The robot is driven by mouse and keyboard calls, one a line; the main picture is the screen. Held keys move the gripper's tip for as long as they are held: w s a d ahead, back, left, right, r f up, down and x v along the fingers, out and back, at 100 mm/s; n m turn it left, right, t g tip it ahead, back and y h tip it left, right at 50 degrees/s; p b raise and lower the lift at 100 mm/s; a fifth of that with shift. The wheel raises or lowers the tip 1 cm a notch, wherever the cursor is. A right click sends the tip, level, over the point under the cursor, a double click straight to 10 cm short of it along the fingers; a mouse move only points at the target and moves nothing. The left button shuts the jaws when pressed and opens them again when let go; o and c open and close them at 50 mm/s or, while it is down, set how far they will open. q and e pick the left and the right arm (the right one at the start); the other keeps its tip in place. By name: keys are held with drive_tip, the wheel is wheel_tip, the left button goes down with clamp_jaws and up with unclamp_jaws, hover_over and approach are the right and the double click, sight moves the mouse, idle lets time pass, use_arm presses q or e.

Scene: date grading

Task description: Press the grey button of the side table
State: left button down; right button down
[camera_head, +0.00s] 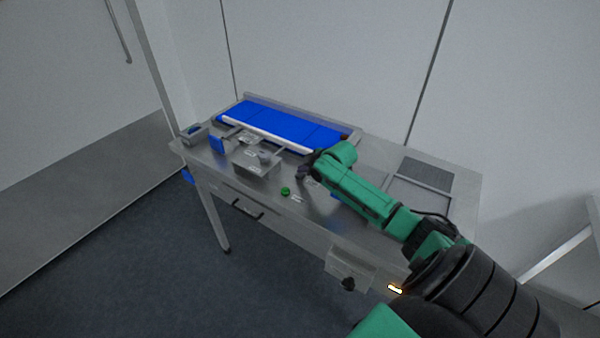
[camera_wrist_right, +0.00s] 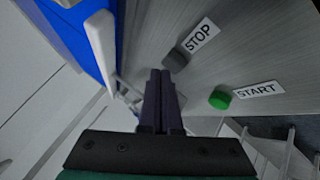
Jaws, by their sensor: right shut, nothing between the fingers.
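The grey button (camera_wrist_right: 176,60) is a short dark grey cylinder on the side table (camera_head: 240,190), beside a white STOP label (camera_wrist_right: 201,34) in the right wrist view. In the head view I cannot make it out; my right gripper (camera_head: 303,172) seems to cover it. In the wrist view my right gripper (camera_wrist_right: 160,74) is shut and empty, its tips just short of the grey button in the picture. I cannot tell whether they touch it. My left gripper is in neither view.
A green button (camera_head: 285,191) sits close to my right gripper, with a START label (camera_wrist_right: 255,90) beside it. A blue conveyor belt (camera_head: 275,122) runs along the table's back. A metal box (camera_head: 255,165) stands left of the gripper.

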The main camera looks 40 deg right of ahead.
sight(303, 176)
drive_tip(key=shift+r, duration=0.35)
wheel_tip(303, 176, up, 5)
drive_tip(key=p, duration=0.5)
drive_tip(key=shift+r, duration=0.1)
drive_tip(key=shift+f, duration=0.2)
idle(0.4)
